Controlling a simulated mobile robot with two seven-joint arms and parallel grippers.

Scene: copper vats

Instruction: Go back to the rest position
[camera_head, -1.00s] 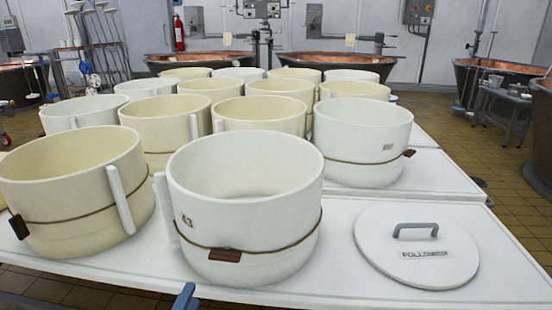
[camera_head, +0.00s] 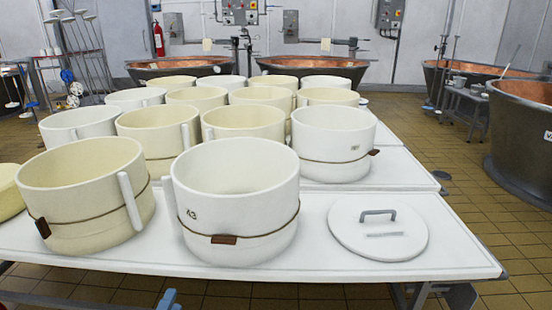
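My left gripper (camera_head: 168,300) shows only as a small blue piece at the bottom edge, in front of the table's front edge. Most of it is out of frame, so I cannot tell whether it is open or shut, and I see nothing held. My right gripper is not in view. The white table (camera_head: 330,262) stands ahead of me. On it, nearest me, are a white round mould marked 43 (camera_head: 240,215) and a cream mould (camera_head: 85,205), each with a cord around it. A white lid (camera_head: 378,240) with a grey handle lies flat at the right.
Several more white and cream moulds fill the table behind, among them a white one (camera_head: 333,150). Copper vats (camera_head: 310,66) stand along the back, and a large one (camera_head: 518,140) at the right.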

